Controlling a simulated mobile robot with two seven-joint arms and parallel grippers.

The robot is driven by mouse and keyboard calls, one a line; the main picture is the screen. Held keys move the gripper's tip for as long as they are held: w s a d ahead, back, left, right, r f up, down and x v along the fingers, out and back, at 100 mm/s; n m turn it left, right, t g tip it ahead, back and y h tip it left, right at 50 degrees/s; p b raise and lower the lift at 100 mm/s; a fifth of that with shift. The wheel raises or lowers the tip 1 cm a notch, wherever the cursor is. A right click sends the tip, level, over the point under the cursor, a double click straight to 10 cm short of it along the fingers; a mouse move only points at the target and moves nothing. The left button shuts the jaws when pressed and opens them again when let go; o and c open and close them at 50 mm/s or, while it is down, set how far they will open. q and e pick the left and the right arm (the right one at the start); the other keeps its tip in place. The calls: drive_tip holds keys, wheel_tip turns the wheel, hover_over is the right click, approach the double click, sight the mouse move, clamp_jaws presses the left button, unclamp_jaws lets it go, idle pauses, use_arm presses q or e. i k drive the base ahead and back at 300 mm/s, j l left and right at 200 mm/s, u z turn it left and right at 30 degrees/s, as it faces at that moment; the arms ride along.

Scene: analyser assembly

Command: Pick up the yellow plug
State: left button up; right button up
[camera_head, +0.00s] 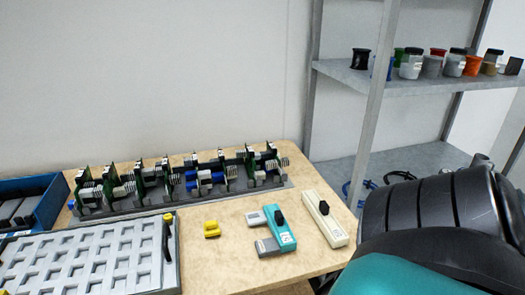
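The yellow plug (211,230) lies on the bare wooden table top (215,265), between the grey tray and a teal device. It is small and looks like two yellow blocks side by side, and it stands apart from its neighbours. Neither of my grippers shows in the head view. A large black and teal part at the lower right looks like a link of my own arm, and it does not touch the plug.
A grey tray with square pockets (174,272) is left of the plug, with a black and yellow piece (168,238) at its edge. A teal device (278,226) and a white device (324,222) lie to the right. A rack of circuit boards (110,212) stands behind. Shelves (420,80) are at right.

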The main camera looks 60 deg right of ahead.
sight(211, 229)
drive_tip(key=z, duration=1.55)
drive_tip(key=j+z, duration=0.15)
drive_tip(key=j, duration=0.2)
drive_tip(key=k+j+z, duration=0.15)
drive_tip(key=j, duration=0.2)
drive_tip(key=i+j, duration=0.1)
drive_tip(key=i, duration=0.15)
drive_tip(key=u, duration=0.9)
